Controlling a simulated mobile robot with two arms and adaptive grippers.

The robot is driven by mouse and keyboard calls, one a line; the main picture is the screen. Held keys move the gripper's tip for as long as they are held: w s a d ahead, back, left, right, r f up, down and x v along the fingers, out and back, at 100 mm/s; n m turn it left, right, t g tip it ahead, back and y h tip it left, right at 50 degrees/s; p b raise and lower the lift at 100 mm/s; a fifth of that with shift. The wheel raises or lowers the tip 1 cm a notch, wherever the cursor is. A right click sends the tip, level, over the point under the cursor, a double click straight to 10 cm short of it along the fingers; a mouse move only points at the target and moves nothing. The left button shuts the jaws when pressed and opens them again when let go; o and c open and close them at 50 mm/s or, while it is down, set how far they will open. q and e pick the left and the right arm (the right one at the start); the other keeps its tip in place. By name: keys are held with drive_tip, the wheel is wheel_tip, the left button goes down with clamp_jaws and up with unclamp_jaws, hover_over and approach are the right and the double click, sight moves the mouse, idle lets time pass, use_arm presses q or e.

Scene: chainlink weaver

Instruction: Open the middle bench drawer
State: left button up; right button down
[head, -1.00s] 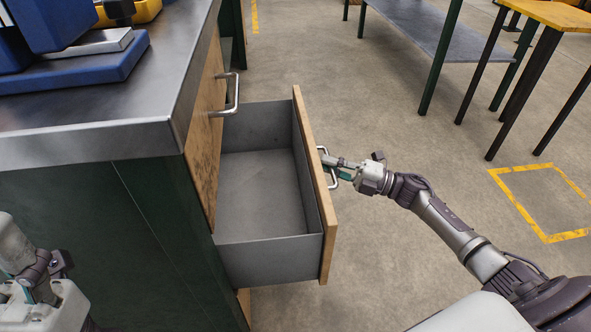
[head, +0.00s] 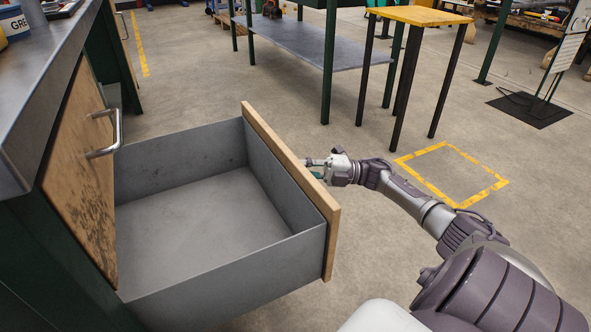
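The open drawer (head: 200,215) is a grey metal box with a wooden front panel (head: 300,185). It sticks far out of the bench at the left and its inside is empty. My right gripper (head: 314,168) is at the outer side of the wooden front, near its middle. The drawer's handle is mostly hidden behind the panel's top edge, so the grip on it is unclear. My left gripper is not in view.
A closed wooden front (head: 85,165) with a metal handle (head: 107,135) is above the open drawer, under the metal benchtop (head: 35,85). A yellow-topped table (head: 420,16) and a green-framed shelf table (head: 300,42) stand behind. The floor around my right arm is clear.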

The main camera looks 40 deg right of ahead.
drive_tip(key=c, duration=1.2)
unclamp_jaws()
drive_tip(key=v, duration=1.2)
